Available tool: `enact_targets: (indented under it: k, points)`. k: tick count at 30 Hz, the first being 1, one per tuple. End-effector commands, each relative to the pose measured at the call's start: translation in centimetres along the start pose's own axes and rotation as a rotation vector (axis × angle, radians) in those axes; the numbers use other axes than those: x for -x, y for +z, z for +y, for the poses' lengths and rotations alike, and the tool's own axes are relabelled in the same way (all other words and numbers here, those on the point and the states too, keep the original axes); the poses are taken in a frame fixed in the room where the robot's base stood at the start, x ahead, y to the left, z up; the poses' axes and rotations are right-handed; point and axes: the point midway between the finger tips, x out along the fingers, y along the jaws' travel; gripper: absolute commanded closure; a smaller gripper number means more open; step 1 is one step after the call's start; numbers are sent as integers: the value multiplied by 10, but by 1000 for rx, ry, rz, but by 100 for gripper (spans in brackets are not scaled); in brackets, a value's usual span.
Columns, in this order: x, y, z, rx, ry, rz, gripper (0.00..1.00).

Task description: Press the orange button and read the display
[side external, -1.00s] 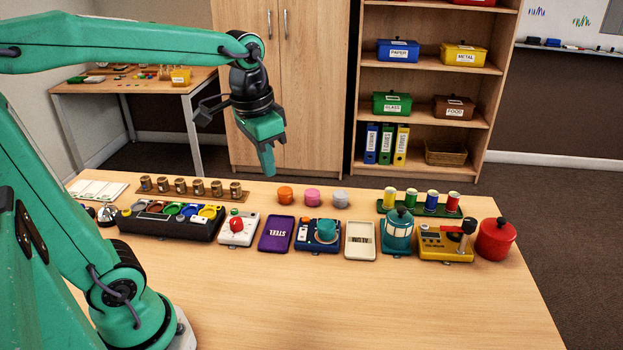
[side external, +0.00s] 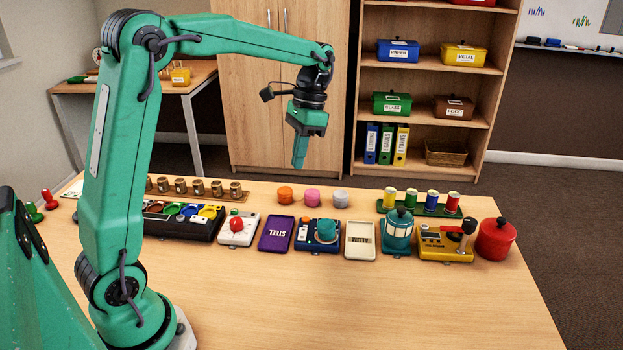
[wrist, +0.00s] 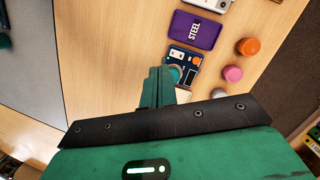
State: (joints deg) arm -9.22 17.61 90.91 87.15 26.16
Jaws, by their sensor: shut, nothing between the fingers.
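My gripper (side external: 299,165) is shut and empty, pointing down in the air above the far side of the table. In the wrist view its closed fingers (wrist: 160,86) cover part of a dark blue device (wrist: 182,59). That device (side external: 301,240) bears a teal dome and small light patches. An orange round piece (side external: 285,192) stands behind the purple tray and also shows in the wrist view (wrist: 248,46), apart from my fingers. I cannot tell whether it is the button. A yellow device (side external: 457,254) has a dark panel (side external: 430,237) that may be a display; no reading is legible.
Pink (side external: 312,198) and grey (side external: 340,199) round pieces stand right of the orange one. Purple (side external: 277,233) and cream (side external: 360,240) trays, a red-domed white box (side external: 238,231), a teal lantern-like object (side external: 397,233) and a red pot (side external: 495,240) line the table. Its front is clear.

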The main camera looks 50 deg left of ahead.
Motion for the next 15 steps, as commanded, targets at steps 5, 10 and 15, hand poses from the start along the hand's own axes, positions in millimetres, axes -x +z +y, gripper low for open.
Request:
enact_targets:
  k: [5,10,15]
  points:
    - [-12,-16,-16,-28,41,-68,100]
    - [-24,-30,-30,-58,82,-127,100]
    - [-39,-42,-45,-86,127,-185,100]
